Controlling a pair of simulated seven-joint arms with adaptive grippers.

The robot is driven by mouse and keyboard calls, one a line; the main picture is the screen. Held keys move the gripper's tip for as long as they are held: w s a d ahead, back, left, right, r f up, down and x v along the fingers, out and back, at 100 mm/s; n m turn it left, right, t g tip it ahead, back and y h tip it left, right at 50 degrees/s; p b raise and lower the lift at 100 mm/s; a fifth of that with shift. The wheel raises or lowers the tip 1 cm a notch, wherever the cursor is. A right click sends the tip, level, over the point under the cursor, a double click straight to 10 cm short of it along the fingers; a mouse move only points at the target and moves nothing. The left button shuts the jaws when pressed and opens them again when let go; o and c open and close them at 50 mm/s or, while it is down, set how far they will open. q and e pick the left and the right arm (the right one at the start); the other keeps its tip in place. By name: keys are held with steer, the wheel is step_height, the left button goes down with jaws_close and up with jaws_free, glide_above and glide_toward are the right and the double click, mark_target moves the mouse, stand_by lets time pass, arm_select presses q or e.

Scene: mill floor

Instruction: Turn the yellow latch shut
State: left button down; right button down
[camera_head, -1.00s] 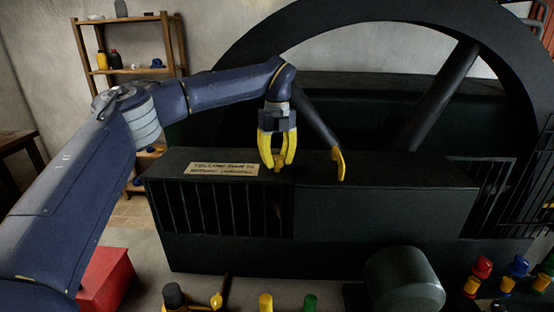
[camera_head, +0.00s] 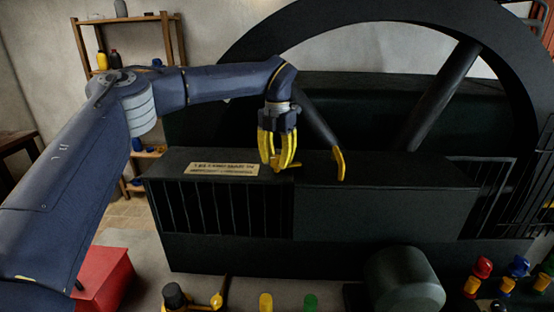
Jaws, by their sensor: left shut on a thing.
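My left gripper (camera_head: 281,165), with yellow fingers, points down at the top front edge of the dark machine housing (camera_head: 385,205). It is shut on a small yellow-brown piece, the yellow latch (camera_head: 296,167). A short end of the latch sticks out to the right of the fingers; the fingers hide the rest. My right gripper is not in view.
A curved yellow handle-like piece (camera_head: 339,163) stands on the housing edge right of the gripper. A label plate (camera_head: 222,169) lies to the left. A large dark wheel (camera_head: 250,50) rises behind. A red box (camera_head: 105,280) and several coloured knobs are below.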

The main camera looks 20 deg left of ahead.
mark_target(278, 157)
arm_select(q)
steer(key=shift+m, duration=1.5)
steer(key=c, duration=0.9)
jaws_free()
steer(key=shift+o, duration=0.2)
step_height(278, 157, up, 12)
steer(key=shift+d, duration=0.1)
